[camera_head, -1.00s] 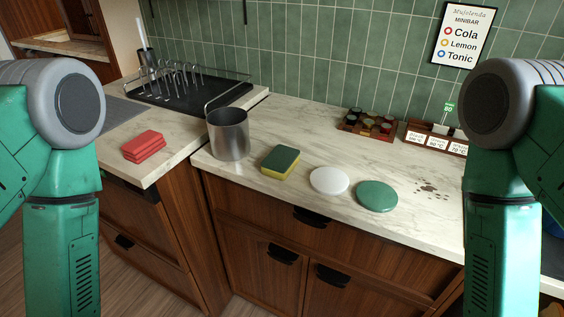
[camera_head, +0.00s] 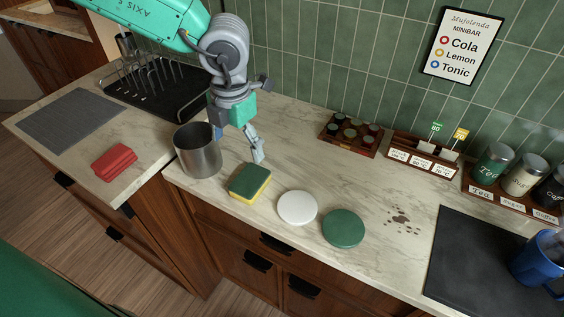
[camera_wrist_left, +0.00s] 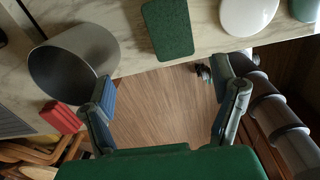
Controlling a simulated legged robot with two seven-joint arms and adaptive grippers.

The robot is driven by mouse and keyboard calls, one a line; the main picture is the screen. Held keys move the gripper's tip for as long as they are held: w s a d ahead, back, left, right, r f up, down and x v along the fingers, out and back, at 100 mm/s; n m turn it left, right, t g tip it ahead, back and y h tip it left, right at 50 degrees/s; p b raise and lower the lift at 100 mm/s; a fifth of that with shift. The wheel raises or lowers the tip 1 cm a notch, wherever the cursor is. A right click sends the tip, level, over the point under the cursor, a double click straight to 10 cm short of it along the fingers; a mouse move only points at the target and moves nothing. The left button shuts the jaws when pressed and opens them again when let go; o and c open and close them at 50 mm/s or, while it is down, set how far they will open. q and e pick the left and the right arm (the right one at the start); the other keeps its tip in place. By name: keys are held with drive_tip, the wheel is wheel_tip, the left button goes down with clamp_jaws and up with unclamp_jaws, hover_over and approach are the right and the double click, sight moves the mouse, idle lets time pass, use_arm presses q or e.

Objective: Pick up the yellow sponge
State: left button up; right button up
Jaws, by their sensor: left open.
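The yellow sponge (camera_head: 251,182) has a dark green top and a yellow side. It lies flat near the counter's front edge, between the metal pot and the white disc. In the left wrist view its green top (camera_wrist_left: 168,28) shows at the upper middle, beyond the fingertips. My left gripper (camera_head: 239,145) is above the counter behind the sponge, close to the pot, pointing down. In the left wrist view my left gripper (camera_wrist_left: 167,92) has its fingers wide apart with nothing between them. My right gripper is not in view.
A metal pot (camera_head: 198,152) stands left of the sponge. A white disc (camera_head: 297,208) and a green disc (camera_head: 344,228) lie to its right. A red folded stack (camera_head: 115,162) lies on the left counter. A rack of small pots (camera_head: 350,135) is behind.

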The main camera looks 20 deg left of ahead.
use_arm(q)
drive_tip(key=w+r, duration=0.1)
hover_over(251, 179)
drive_tip(key=shift+n+h, duration=0.3)
drive_tip(key=shift+n, duration=0.1)
drive_tip(key=f, duration=0.7)
drive_tip(key=shift+d+f, duration=0.1)
drive_tip(key=shift+d, duration=0.15)
drive_tip(key=f, duration=0.2)
drive_tip(key=a+f, duration=0.1)
drive_tip(key=f, duration=0.2)
drive_tip(key=shift+a+f, duration=0.15)
drive_tip(key=shift+f, duration=0.35)
drive_tip(key=shift+d, duration=0.3)
drive_tip(key=shift+d+r, duration=0.1)
drive_tip(key=c, duration=0.8)
